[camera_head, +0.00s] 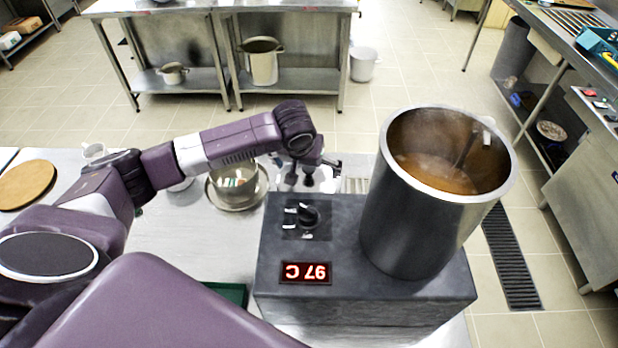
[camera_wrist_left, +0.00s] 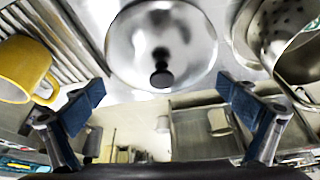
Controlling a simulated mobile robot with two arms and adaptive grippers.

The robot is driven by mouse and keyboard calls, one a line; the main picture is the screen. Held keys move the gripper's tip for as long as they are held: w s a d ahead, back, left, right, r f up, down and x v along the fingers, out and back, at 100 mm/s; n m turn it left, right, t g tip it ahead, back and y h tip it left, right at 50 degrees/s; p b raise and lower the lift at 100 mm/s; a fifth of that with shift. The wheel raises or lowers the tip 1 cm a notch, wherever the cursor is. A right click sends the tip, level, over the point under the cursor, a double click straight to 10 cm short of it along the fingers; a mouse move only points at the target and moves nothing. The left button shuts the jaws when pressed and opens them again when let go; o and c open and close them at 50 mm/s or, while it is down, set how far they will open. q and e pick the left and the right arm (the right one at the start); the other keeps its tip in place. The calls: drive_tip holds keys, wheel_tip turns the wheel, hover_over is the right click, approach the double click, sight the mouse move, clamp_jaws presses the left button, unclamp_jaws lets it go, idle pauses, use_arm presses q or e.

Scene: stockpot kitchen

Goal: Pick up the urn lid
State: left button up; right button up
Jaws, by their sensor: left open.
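The urn lid (camera_wrist_left: 135,40) is a shiny round steel dome with a black knob (camera_wrist_left: 161,79), at the top middle of the left wrist view. In the head view the lid (camera_head: 289,178) lies on the counter behind the heater box, partly hidden by my left gripper (camera_head: 320,172). In the left wrist view my left gripper (camera_wrist_left: 163,103) has its blue-padded fingers wide apart, with nothing between them. The knob appears just beyond the fingers, centred between them; the remaining distance is hard to tell. My right gripper is not in view.
A tall steel pot (camera_head: 405,235) of brown liquid stands on the heater box (camera_head: 345,290), whose display reads 97 C. A steel bowl (camera_head: 238,203) sits left of the lid. A yellow mug (camera_wrist_left: 20,72) is beside a slatted rack. A round wooden board (camera_head: 25,184) lies far left.

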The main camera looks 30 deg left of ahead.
sight(307, 172)
use_arm(q)
drive_tip(key=shift+p+x, duration=0.5)
drive_tip(key=shift+x, duration=1.7)
drive_tip(key=shift+w+a+r, duration=0.1)
drive_tip(key=shift+a, duration=0.05)
drive_tip(key=shift+c, duration=0.6)
drive_tip(key=c, duration=1.5)
drive_tip(key=shift+s, duration=0.25)
clamp_jaws()
